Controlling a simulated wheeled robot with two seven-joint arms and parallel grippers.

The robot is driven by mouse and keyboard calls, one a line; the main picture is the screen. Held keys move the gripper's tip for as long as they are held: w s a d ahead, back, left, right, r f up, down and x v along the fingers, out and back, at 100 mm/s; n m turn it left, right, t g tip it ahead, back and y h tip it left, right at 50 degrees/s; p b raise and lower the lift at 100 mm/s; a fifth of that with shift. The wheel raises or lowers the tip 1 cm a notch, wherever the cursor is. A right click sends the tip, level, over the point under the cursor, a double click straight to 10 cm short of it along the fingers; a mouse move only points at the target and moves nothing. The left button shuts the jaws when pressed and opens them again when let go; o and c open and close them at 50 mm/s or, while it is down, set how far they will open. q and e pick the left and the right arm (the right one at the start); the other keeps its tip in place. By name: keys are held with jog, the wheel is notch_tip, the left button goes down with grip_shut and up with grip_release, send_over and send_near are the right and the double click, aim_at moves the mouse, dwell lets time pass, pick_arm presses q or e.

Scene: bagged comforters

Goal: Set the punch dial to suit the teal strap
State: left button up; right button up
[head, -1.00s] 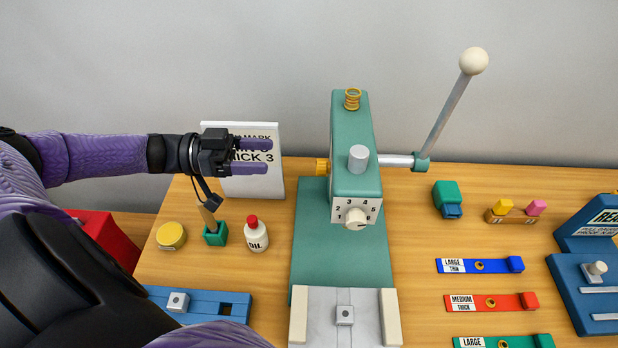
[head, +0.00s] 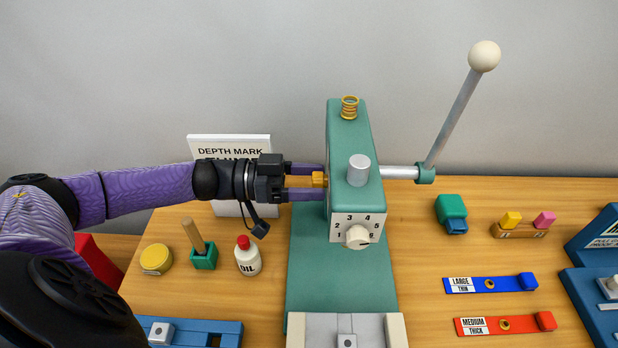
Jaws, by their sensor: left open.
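The green punch press (head: 345,140) stands at the middle, with a white dial (head: 358,237) on its front plate marked 1 to 6. The dial's pointer is too small to read surely. An orange-yellow knob (head: 319,179) sticks out of the press's left side. My left gripper (head: 318,182) is open, one finger on the far side and one on the near side of this knob; I cannot tell whether they touch it. The teal strap is out of view now. The depth mark sign (head: 228,145) is mostly hidden behind my left gripper. My right gripper is not in view.
A lever (head: 455,110) rises at the press's right. The blue strap (head: 490,284) and red strap (head: 505,325) lie right of the press. An oil bottle (head: 248,257), a green pot (head: 204,257) and a yellow tin (head: 156,259) stand at left.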

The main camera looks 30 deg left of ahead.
pick_arm(q)
grip_shut()
jog(key=shift+m, duration=0.3)
jog(key=m+p, duration=0.1)
jog(key=m, duration=1)
dwell(0.4)
jog(key=shift+m, duration=0.3)
grip_release()
